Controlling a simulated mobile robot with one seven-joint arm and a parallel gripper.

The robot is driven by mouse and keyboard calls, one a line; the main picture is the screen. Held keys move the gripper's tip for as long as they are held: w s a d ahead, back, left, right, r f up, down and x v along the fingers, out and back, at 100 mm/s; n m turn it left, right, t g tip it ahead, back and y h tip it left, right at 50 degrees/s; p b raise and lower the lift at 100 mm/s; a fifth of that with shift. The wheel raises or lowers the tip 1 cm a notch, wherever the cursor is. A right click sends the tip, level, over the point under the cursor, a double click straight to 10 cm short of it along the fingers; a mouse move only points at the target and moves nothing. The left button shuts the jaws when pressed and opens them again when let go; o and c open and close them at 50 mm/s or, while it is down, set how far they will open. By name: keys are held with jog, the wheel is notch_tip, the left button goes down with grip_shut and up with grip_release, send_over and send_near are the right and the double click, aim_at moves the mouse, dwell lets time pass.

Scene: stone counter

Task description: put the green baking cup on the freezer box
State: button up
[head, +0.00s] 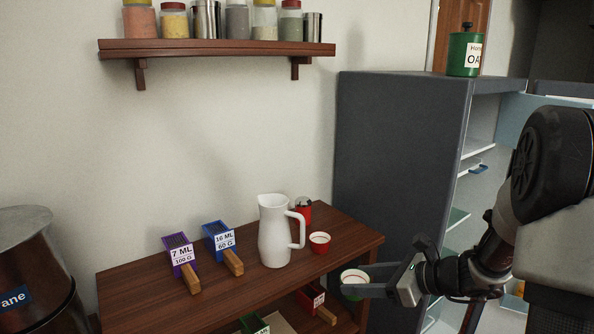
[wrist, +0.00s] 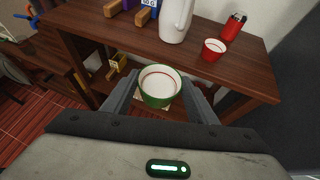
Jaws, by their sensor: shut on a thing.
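The green baking cup (head: 353,291), white inside with a red ring, is held upright between the fingertips of my gripper (head: 352,281). In the wrist view the cup (wrist: 158,98) sits between both fingers, in front of the wooden table's edge and above the floor. A tall dark grey fridge-like cabinet (head: 392,165) stands right of the table, its front open on pale shelves. I cannot tell for certain which part of it is the freezer box; a pale blue compartment (head: 516,106) shows near its top, partly hidden by my arm.
The wooden table (head: 140,285) holds a white pitcher (head: 272,235), a red cup (head: 320,243), a red container (head: 303,210) and purple and blue scoops. More scoops lie on its lower shelf. A green canister (head: 465,54) stands on the cabinet. A wall shelf (head: 215,48) holds jars.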

jog(key=s+f+b, duration=0.1)
jog(key=s+f, duration=0.2)
jog(key=s, duration=0.1)
notch_tip(320, 180, up, 18)
jog(key=m+t+h+p, duration=0.4)
jog(key=m+h+p, duration=0.25)
jog(key=p, duration=0.65)
send_over(355, 298)
jog(key=shift+w+d+m+y, duration=0.1)
jog(key=shift+d+m+y, duration=0.15)
jog(key=shift+d, duration=0.15)
jog(key=shift+w, duration=0.1)
